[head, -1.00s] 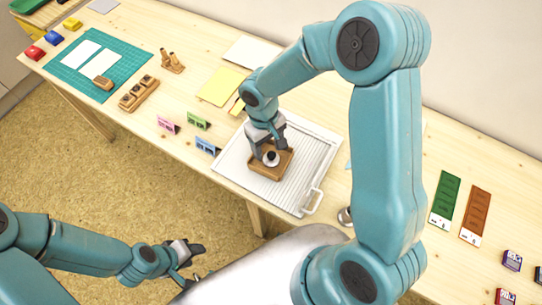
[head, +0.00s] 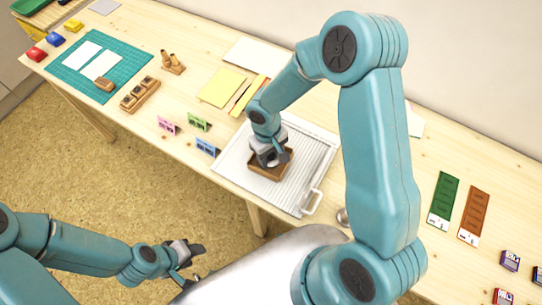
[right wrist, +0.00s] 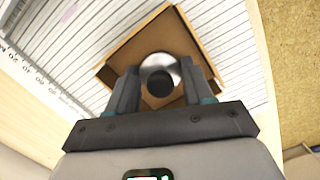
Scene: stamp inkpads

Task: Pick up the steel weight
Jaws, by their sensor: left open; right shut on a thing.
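The steel weight (right wrist: 158,66) is a shiny round piece with a dark knob. In the right wrist view it sits between my right gripper's fingers (right wrist: 160,88), which are shut on it. Around it is a square brown wooden tray (right wrist: 117,58). In the head view the tray (head: 266,176) lies on a ribbed white board, and my right gripper (head: 269,160) reaches down into it, mostly hiding the weight. I cannot tell whether the weight touches the tray floor. My left gripper (head: 190,254) is open and empty, off the table's front edge.
The ribbed white board (head: 318,165) has a handle at its front right. Pink, green and blue folded cards (head: 206,146) stand to its left. A green strip (head: 444,197) and brown strip (head: 475,212) lie to the right. A green cutting mat (head: 122,72) is far left.

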